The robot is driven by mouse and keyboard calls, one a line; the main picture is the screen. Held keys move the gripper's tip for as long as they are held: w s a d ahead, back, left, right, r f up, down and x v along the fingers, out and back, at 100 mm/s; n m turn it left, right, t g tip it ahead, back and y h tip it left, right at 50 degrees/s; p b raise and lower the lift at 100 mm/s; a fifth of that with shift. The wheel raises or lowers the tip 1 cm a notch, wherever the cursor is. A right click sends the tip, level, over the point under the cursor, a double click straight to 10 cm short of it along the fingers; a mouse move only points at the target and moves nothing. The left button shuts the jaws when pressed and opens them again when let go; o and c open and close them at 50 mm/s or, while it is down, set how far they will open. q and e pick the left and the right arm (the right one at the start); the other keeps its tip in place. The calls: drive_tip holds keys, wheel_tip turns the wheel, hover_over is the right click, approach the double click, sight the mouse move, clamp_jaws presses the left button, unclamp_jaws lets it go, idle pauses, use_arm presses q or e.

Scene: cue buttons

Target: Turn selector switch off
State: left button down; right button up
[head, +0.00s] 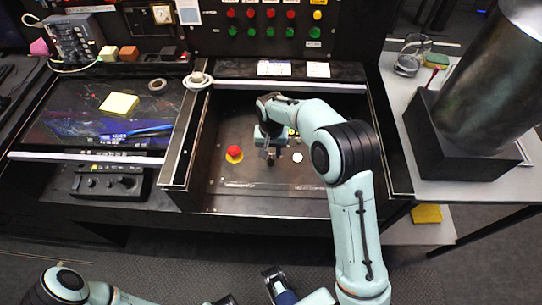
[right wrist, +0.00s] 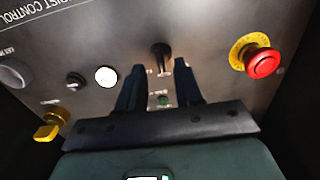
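The control panel (head: 240,176) lies in a black-framed recess, and the right wrist view shows its grey face (right wrist: 215,20). My right gripper (head: 270,156) hangs over it. In the right wrist view its two dark fingers (right wrist: 158,75) are apart. A black lever-like switch (right wrist: 160,56) shows between and beyond the fingertips, apart from them. A smaller black knob (right wrist: 75,80) sits left of the fingers, beside a white button (right wrist: 106,77). I cannot read which one is labelled as the selector. Only parts of my left arm show at the bottom of the head view; its gripper is unclear.
A red emergency stop (right wrist: 263,62) on a yellow ring is right of the fingers; it also shows in the head view (head: 234,154). A yellow key-like knob (right wrist: 50,126) is at left, a green button (right wrist: 163,101) between the fingers. Raised walls edge the recess.

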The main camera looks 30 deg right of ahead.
sight(271, 160)
drive_tip(key=shift+f, duration=1.45)
clamp_jaws()
drive_tip(key=shift+n, duration=0.5)
drive_tip(key=n, duration=0.3)
drive_tip(key=shift+n+p, duration=0.3)
drive_tip(key=shift+p, duration=0.1)
drive_tip(key=n, duration=0.4)
drive_tip(key=shift+p, duration=0.35)
drive_tip(key=shift+n, duration=0.4)
